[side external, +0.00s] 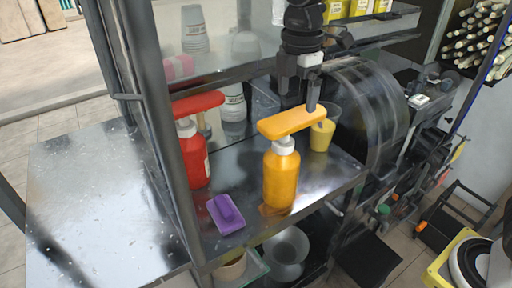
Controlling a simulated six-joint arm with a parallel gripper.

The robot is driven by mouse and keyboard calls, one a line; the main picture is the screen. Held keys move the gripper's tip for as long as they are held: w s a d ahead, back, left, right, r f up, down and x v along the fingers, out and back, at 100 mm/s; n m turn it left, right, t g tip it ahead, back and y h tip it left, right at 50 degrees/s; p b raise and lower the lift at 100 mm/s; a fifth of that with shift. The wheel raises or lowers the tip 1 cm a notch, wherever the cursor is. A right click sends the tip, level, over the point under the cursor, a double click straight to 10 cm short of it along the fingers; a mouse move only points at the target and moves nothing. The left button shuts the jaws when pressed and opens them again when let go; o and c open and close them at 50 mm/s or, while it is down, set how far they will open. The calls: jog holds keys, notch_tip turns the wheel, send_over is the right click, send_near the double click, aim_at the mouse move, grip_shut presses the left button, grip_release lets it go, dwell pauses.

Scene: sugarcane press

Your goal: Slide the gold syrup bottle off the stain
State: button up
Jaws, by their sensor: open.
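The gold syrup bottle (280,180) stands upright on the metal counter, with a white collar and a wide orange pump top (290,122). A brownish stain (268,210) shows at its base, and the bottle covers part of it. My gripper (299,98) points down from above, just behind or over the pump top. Its fingers are apart, and one finger reaches down by the right part of the pump top. I cannot tell whether it touches the top.
A red pump bottle (194,158) stands at the left by the dark post (160,110). A purple sponge-like block (225,213) lies near the counter's front edge. A yellow cup (322,134) stands behind right, near the press drum (362,110). Bare counter (325,178) lies right of the gold bottle.

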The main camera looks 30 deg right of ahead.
aim_at(295, 116)
jog(key=shift+f, duration=0.15)
jog(key=shift+f, duration=3.8)
grip_shut()
